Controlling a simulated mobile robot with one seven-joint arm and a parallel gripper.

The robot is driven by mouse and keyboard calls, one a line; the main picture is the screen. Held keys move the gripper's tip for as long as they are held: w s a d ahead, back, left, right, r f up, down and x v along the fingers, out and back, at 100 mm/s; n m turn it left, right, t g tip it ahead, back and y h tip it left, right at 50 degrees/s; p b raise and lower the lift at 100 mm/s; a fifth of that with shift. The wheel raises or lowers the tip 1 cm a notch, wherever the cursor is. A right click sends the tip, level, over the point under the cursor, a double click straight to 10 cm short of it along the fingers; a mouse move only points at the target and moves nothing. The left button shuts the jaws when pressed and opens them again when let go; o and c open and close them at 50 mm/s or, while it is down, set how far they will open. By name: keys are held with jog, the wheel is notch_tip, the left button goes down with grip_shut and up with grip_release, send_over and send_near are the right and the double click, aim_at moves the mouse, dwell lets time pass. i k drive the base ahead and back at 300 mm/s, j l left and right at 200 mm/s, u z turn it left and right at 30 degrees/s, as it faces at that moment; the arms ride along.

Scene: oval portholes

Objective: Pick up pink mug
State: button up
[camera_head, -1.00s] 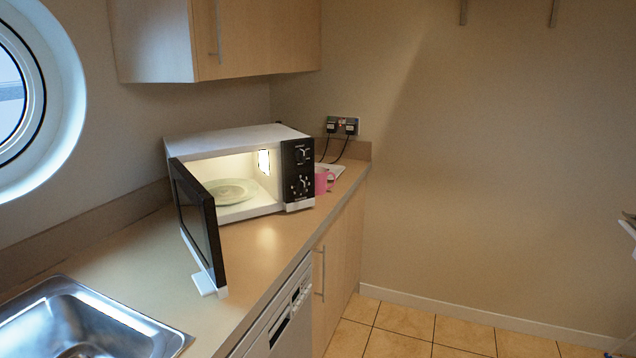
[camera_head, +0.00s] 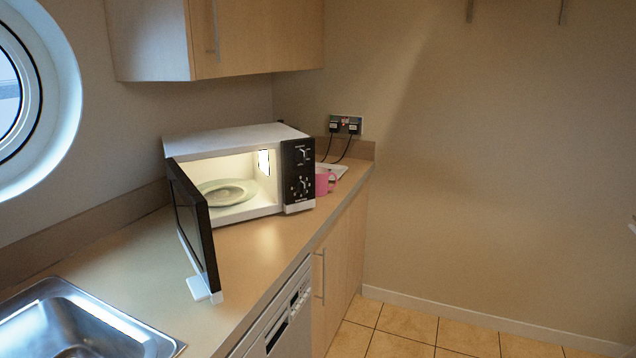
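A pink mug (camera_head: 323,182) stands on the counter just right of the microwave (camera_head: 299,176), near the counter's far end. Its left part is hidden behind the microwave's control panel. Its handle shows on the right. My gripper is not in this view, so I cannot see whether it is open or shut.
The microwave door (camera_head: 193,219) is open and juts out over the counter (camera_head: 262,245), with a plate (camera_head: 226,191) inside. A metal sink (camera_head: 85,325) is at the lower left. A cabinet (camera_head: 255,35) hangs above. Tiled floor (camera_head: 400,318) is clear at the right.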

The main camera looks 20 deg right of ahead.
aim_at(323, 182)
jog(key=i+l+u, duration=0.1)
jog(key=l, duration=0.4)
jog(key=i+l+u, duration=0.1)
jog(key=i+l, duration=0.15)
jog(key=l, duration=0.25)
jog(key=i+l+u, duration=0.15)
jog(key=l, duration=0.35)
jog(key=i+l+u, duration=0.1)
jog(key=l, duration=0.4)
jog(key=i+l+u, duration=0.1)
jog(key=l, duration=0.45)
jog(key=i+l+u, duration=0.1)
jog(key=l, duration=0.45)
jog(key=i+l, duration=0.15)
jog(key=l, duration=0.2)
jog(key=i+l+u, duration=0.15)
jog(key=l, duration=0.2)
jog(key=i, duration=0.8)
